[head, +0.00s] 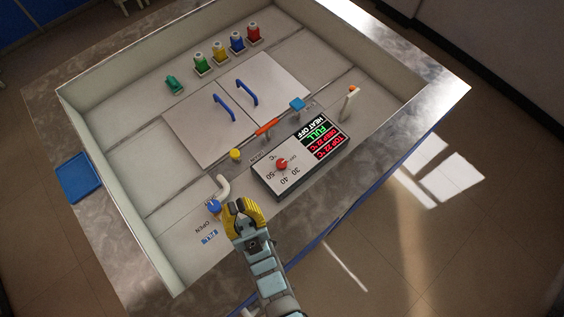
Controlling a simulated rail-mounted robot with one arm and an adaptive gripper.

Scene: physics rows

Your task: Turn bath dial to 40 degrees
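The bath dial is a red knob (281,164) on the white face of a dark-edged control box (268,178). Marks 30, 40 and 50 lie on its near side and a small OFF-like mark on its far side. The knob's pointer is too small to read. The box's display (322,134) reads HEAT OFF, FULL, and 22 °C for deep and top. My gripper (240,208), with yellow fingers, is nearer the camera than the box, left of and below the dial in the picture, and apart from it. Whether its fingers are open or shut is unclear.
A blue-knobbed tap (214,206) with OPEN and FILL labels stands just left of my gripper. A yellow knob (235,155), red lever (267,127) and blue valve (297,104) lie behind the box. Blue-handled lids (190,125) and colored bottles (220,52) are farther back.

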